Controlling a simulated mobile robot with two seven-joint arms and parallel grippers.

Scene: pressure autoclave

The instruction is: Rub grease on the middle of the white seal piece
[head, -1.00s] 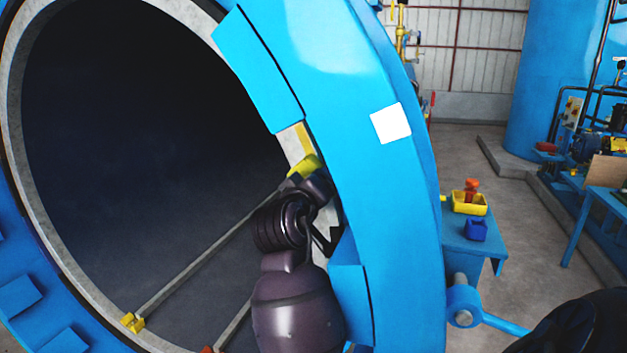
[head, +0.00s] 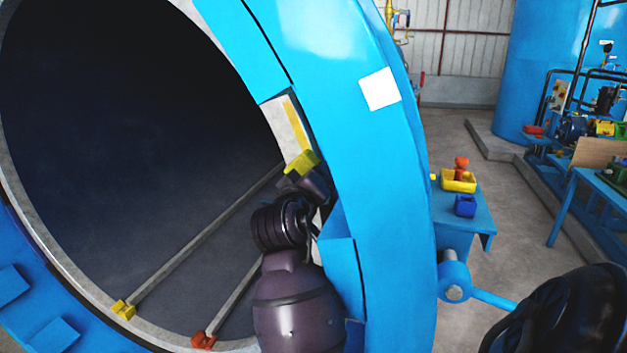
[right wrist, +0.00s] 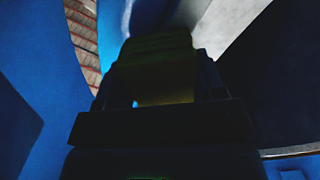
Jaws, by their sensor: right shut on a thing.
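The white seal piece (head: 283,121) is a pale band along the right inner rim of the large round opening. A yellow strip (head: 296,121) runs along it above my right gripper. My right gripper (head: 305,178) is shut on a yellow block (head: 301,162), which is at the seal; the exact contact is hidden. In the right wrist view the yellow block (right wrist: 155,65) sits dark and shadowed between the fingers (right wrist: 160,92), with pale seal surface (right wrist: 225,25) beyond it. My left gripper is not in view.
The thick blue door ring (head: 350,60) stands close to the right of my right arm. The dark chamber (head: 130,140) is open to the left, with rails ending in a yellow block (head: 123,310) and a red block (head: 203,341). A blue table (head: 455,212) holds a yellow tray (head: 447,182) and a blue box (head: 465,206).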

